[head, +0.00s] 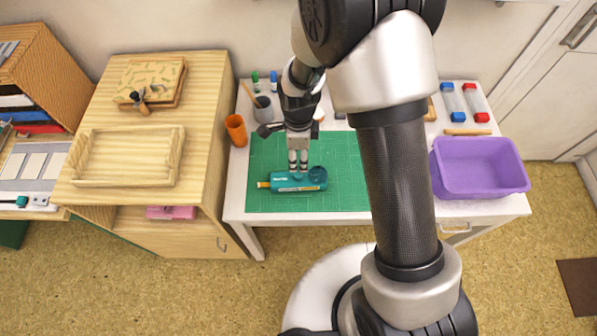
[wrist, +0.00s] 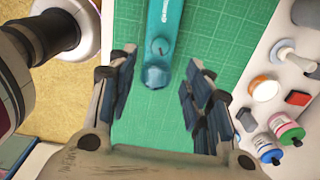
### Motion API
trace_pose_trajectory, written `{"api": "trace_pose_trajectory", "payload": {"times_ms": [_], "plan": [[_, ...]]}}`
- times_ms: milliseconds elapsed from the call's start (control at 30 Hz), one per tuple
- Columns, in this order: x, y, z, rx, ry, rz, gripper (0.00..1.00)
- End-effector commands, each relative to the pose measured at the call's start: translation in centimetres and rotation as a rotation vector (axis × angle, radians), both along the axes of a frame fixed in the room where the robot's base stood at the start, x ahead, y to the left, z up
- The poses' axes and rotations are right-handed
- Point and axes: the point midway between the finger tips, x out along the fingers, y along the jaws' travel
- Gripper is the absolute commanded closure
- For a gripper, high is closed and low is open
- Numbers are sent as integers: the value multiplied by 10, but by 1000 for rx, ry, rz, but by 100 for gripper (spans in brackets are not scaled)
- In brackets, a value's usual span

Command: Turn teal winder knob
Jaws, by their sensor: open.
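The teal winder (head: 290,184) lies lengthwise on the green cutting mat (head: 345,150). A round teal knob (head: 318,174) shows at its right end in the head view. In the wrist view the winder body (wrist: 172,15) runs up to the top edge, and the faceted knob (wrist: 155,77) is at its lower end. My gripper (head: 298,170) points down over the winder, just left of the knob in the head view. Its fingers (wrist: 165,65) are open and empty, with the knob showing between them in the wrist view. I cannot tell how far above it they are.
A purple bin (head: 480,180) stands at the table's right. An orange cup (head: 236,130) and a grey pencil cup (head: 263,108) stand at left. The mat around the winder is mostly clear.

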Motion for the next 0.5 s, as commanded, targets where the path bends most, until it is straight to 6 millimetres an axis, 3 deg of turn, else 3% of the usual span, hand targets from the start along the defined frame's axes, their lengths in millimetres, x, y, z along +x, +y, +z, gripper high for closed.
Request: {"api": "trace_pose_trajectory", "payload": {"times_ms": [33,200,500], "plan": [[-1,0,-15,-1,3,0,54],[-1,0,-51,-1,3,1,54],[0,0,-94,0,0,1,54]]}}
